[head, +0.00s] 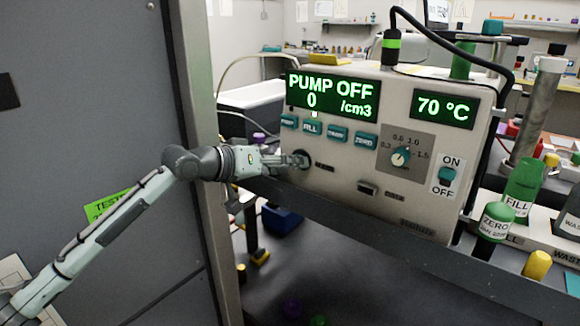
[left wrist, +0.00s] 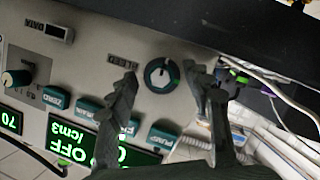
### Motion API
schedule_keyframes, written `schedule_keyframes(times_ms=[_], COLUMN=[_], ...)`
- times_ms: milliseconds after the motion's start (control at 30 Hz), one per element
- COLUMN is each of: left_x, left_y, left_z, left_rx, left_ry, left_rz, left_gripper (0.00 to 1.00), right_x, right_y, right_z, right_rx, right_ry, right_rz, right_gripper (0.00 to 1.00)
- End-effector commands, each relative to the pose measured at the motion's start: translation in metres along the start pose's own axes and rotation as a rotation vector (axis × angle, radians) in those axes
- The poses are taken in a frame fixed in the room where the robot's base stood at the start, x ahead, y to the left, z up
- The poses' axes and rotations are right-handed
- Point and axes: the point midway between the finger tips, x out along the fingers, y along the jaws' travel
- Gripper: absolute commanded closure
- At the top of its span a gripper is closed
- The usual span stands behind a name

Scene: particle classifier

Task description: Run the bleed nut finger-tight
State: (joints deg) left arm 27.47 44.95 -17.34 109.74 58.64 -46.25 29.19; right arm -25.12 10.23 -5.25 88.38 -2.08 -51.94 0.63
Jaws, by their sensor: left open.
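The bleed nut (left wrist: 160,75) is a small round dark fitting with a pale centre on the front of the beige classifier box (head: 340,195), beside the small BLEED label. In the head view the nut (head: 304,156) sits low on the left of the panel and is partly covered by my fingers. My left gripper (head: 292,161) reaches it from the left. In the left wrist view the left gripper's two dark fingers (left wrist: 160,80) are spread apart, one on each side of the nut. I cannot tell whether either finger touches it. My right gripper is not in view.
The displays read PUMP OFF, 0 /cm3 (head: 332,96) and 70 °C (head: 445,107). Teal buttons (head: 338,135), a dial (head: 401,157) and an ON/OFF switch (head: 447,176) share the panel. Green FILL (head: 521,190) and ZERO (head: 496,221) items stand right. A dark rail runs below.

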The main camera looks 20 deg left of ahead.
Motion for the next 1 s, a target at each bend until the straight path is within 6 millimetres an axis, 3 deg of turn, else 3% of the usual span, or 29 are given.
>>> schedule_keyframes(times_ms=[200,433,1000], left_x=[-0.035,-0.063,-0.070], left_y=[-0.002,-0.002,-0.002], left_z=[0.001,0.001,-0.002], left_rx=[0.004,0.004,0.005], left_ry=[-0.003,-0.003,-0.001], left_rz=[-0.005,-0.007,-0.008], left_gripper=[0.50,0.50,0.50], right_x=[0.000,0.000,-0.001], right_y=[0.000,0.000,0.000], right_z=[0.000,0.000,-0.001], right_rx=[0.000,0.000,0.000], right_ry=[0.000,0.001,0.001], right_rz=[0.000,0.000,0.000], right_gripper=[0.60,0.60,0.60])
